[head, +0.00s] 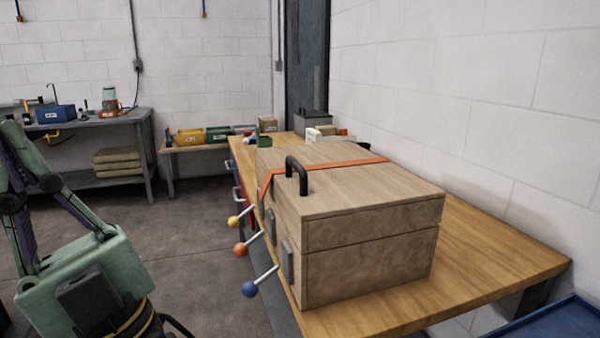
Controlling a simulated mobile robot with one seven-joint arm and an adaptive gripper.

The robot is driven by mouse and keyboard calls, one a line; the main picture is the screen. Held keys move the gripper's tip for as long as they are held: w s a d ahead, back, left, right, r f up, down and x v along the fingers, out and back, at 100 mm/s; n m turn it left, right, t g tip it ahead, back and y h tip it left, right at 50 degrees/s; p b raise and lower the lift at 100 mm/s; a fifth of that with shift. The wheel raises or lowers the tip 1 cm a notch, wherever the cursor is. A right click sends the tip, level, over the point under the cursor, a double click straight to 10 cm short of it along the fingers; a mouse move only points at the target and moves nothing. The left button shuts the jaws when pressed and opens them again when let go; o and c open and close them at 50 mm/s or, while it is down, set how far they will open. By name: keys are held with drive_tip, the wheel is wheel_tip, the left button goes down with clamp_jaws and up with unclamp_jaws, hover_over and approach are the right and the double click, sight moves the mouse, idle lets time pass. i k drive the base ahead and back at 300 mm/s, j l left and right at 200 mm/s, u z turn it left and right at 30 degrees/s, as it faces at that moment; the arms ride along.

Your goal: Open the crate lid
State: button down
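The wooden crate (365,275) stands on the wooden bench. Its lid (375,190) is shut, with a thin seam between lid and body. A black handle (296,173) stands on the lid near its left edge. An orange strap (330,168) runs across the lid and down its left side. Grey latches (287,260) sit on the left face, but their state is unclear. My gripper (22,160) is at the far left, well apart from the crate. Its green and purple links point upward and are partly cut off by the picture edge, so its opening is unclear.
Levers with yellow (233,221), orange (240,249) and blue (250,289) knobs stick out left beside the crate. The wooden bench (500,255) is bare to the right, against a white wall. Small boxes stand at its far end. Open floor (205,240) lies between my gripper and the bench.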

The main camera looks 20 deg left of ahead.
sight(326, 195)
drive_tip(key=j+z, duration=0.2)
drive_tip(key=z, duration=0.15)
drive_tip(key=j+z, duration=0.2)
drive_tip(key=z, duration=0.15)
drive_tip(key=j+z, duration=0.15)
drive_tip(key=z, duration=0.2)
drive_tip(key=k+j+z, duration=0.15)
drive_tip(key=j, duration=0.2)
drive_tip(key=k+j+z, duration=0.1)
drive_tip(key=j, duration=0.25)
drive_tip(key=k+j+z, duration=0.15)
drive_tip(key=k+j, duration=0.15)
drive_tip(key=j, duration=0.3)
drive_tip(key=i+j, duration=0.15)
drive_tip(key=j, duration=0.15)
